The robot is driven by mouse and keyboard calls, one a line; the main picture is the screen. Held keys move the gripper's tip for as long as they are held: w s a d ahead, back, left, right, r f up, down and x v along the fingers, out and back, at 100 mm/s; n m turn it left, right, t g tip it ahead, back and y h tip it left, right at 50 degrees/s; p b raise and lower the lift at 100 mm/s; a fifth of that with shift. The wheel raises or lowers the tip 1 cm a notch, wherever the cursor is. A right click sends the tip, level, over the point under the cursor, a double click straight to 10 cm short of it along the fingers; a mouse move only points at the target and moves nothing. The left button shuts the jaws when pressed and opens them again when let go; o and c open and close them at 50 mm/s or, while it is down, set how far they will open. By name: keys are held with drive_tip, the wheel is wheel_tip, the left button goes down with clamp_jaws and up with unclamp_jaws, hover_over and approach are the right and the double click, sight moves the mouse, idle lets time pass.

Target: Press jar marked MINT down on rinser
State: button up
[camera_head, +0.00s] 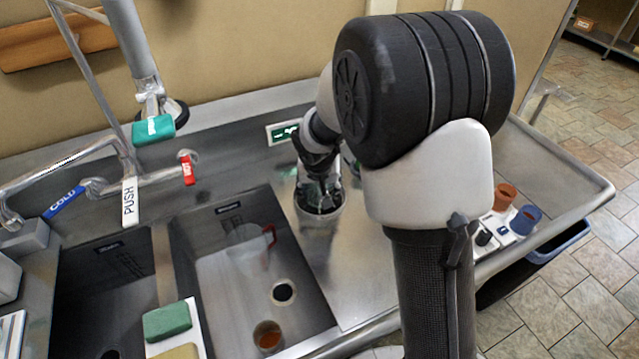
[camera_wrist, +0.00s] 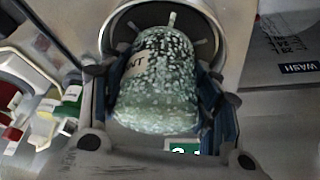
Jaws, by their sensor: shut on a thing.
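The jar (camera_wrist: 160,85) is clear glass speckled with pale green, with a label whose visible letters end in "NT". My gripper (camera_wrist: 158,75) is shut on it, a finger on each side. It also shows in the head view (camera_head: 318,168), pointing down at the counter right of the sink, with the jar largely hidden. The rinser (camera_wrist: 120,25) is a round metal cup with spokes, directly beyond the jar in the wrist view. In the head view the rinser (camera_head: 318,216) is below my gripper. Whether the jar touches the spokes is not clear.
A sink basin (camera_head: 200,255) left of the rinser holds a clear pitcher with a red handle (camera_head: 270,235) and an amber cup (camera_head: 268,335). A green sign (camera_head: 283,132) is behind the rinser. Brown (camera_head: 505,196) and blue (camera_head: 527,218) cups stand at the right. Taps are at left.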

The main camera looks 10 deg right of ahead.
drive_tip(key=shift+r+p, duration=2.75)
drive_tip(key=shift+r, duration=1.25)
